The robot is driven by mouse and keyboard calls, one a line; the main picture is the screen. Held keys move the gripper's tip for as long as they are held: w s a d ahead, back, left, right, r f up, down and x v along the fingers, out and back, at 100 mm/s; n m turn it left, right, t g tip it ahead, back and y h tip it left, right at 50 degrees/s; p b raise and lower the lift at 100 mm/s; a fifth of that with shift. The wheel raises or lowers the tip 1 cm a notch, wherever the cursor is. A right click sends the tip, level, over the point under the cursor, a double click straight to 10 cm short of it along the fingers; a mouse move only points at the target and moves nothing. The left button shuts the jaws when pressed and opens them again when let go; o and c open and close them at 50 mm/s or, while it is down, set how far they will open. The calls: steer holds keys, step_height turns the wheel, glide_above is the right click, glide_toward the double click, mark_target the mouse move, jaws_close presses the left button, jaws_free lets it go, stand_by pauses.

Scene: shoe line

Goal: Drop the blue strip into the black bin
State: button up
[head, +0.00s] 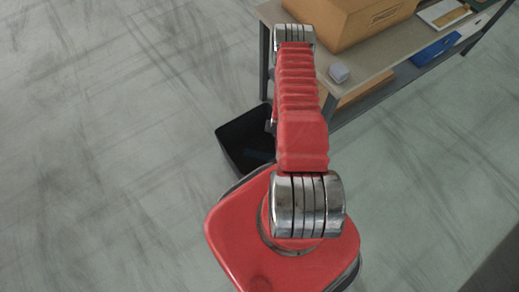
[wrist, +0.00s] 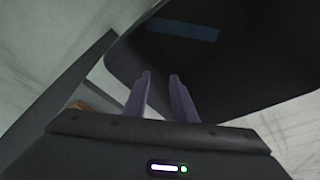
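The black bin (head: 232,135) stands on the floor beside the bench, partly hidden by my red arm in the head view. In the wrist view the bin (wrist: 250,75) fills the upper right, and I look down into it. The blue strip (wrist: 182,29) lies inside the bin, against its dark inner surface. A faint bluish patch shows in the bin in the head view. My gripper (wrist: 160,76) is above the bin's near edge, its two fingers apart with nothing between them.
A bench (head: 365,55) with a lower shelf stands at the upper right. It carries a cardboard box (head: 350,22), a small grey object (head: 339,73) and a flat tray (head: 443,13). A blue item (head: 436,49) is farther right. The floor at left is clear.

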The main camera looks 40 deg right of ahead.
steer(key=shift+r, duration=0.15)
steer(key=v, duration=1.3)
steer(key=shift+r, duration=0.2)
stand_by(0.8)
